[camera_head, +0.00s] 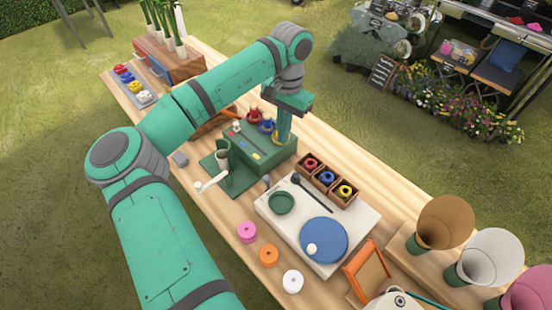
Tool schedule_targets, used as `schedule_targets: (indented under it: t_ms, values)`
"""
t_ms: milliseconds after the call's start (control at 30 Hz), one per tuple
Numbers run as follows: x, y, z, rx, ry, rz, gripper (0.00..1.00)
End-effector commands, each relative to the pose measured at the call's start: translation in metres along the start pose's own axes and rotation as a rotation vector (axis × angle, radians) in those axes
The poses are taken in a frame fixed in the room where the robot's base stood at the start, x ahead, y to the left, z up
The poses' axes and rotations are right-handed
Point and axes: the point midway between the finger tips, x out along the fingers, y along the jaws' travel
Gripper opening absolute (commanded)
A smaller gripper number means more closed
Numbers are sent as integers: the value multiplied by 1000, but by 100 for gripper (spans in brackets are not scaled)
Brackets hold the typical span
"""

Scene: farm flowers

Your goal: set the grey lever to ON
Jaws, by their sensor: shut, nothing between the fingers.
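A green box (262,158) stands on the wooden table in the middle of the view, with small coloured parts on its top. A small grey piece (266,181) shows at the box's front corner; it may be the grey lever, but it is too small to tell, and I can read no ON marking. My gripper (283,140) points down over the right end of the box top. Its fingers are shut and empty. I cannot tell whether the tips touch the box.
A white crank handle (211,181) sticks out left of the box. Red and blue knobs (255,116) stand behind it. Three small wooden boxes (327,178) and a white board (280,228) with a blue disc (324,240) lie to the right. Large cones (440,225) stand at far right.

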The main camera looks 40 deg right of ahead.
Motion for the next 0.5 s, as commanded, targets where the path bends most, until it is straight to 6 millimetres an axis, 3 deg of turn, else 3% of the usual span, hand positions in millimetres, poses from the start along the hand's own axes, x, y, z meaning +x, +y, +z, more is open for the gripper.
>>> schedule_targets:
  t_ms: [167, 500]
  values:
    - [19, 0, 1, -1, -5, -1, 0]
    - [81, 0, 1, -1, -4, 0, 0]
